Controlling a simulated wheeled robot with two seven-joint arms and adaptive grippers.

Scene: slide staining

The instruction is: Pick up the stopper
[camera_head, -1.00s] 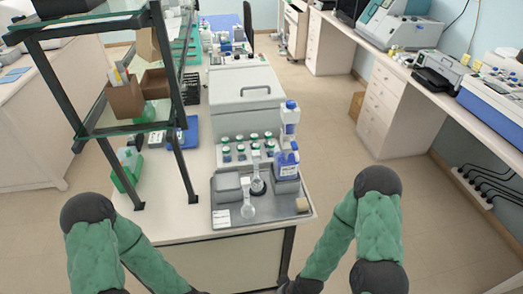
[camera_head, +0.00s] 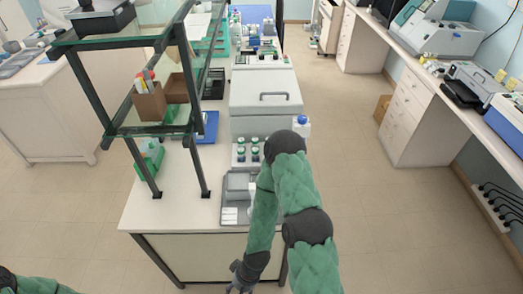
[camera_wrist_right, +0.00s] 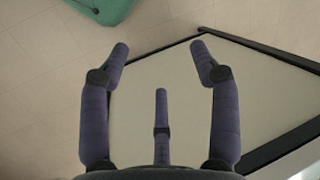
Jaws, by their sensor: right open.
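The stopper cannot be made out now; my right arm covers the right part of the grey tray (camera_head: 232,221) at the bench's front end. In the head view my right gripper (camera_head: 238,284) hangs low, in front of the bench's end panel and below the tray. The right wrist view shows this gripper (camera_wrist_right: 158,50) open and empty, its fingers spread apart. Only a bit of my left arm shows at the lower left corner of the head view; its gripper is out of the picture.
On the bench (camera_head: 165,205), green-capped bottles (camera_head: 240,152) and a grey lidded box (camera_head: 263,100) stand behind the tray. A shelf frame (camera_head: 140,165) rises on the left. A blue-capped bottle (camera_head: 302,127) shows beside my arm.

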